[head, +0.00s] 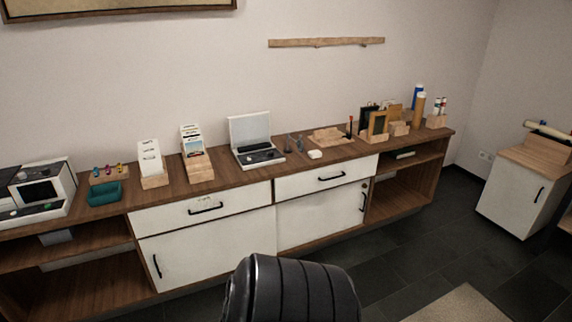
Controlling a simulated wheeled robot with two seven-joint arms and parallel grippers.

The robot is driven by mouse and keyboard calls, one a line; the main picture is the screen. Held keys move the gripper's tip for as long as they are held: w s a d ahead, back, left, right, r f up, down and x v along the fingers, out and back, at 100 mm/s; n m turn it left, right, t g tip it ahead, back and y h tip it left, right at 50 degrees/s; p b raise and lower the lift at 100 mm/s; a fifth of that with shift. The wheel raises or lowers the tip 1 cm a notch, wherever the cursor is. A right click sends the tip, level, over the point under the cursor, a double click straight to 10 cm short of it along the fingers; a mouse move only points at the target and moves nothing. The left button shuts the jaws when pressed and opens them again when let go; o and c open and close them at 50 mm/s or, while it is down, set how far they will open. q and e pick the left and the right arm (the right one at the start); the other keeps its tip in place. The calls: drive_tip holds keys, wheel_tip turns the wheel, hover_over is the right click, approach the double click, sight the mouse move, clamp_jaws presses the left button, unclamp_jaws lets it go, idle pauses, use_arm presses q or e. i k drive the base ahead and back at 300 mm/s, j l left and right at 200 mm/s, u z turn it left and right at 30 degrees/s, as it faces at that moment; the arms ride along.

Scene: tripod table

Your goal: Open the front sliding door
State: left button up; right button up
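A long wooden sideboard (105,211) runs along the wall. Two white sliding doors sit under its drawers. The left door (215,254) has a black upright handle (156,266) near its left edge. The right door (315,218) has a black upright handle (362,202) near its right edge. The doors meet near the middle and cover the compartment behind them. I cannot clearly tell which door runs in front. The lower part of the doors near the middle is partly hidden. Neither of my grippers is in view.
A black ribbed chair back (292,290) stands before the doors. White drawers (240,199) (300,184) are shut above them. Open shelves flank the doors. The dark floor (400,262) is clear on the right, beside a pale rug (462,306). A white cabinet (512,203) stands far right.

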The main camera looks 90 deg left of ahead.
sight(185, 256)
drive_tip(key=u, duration=3.4)
drive_tip(key=i, duration=0.45)
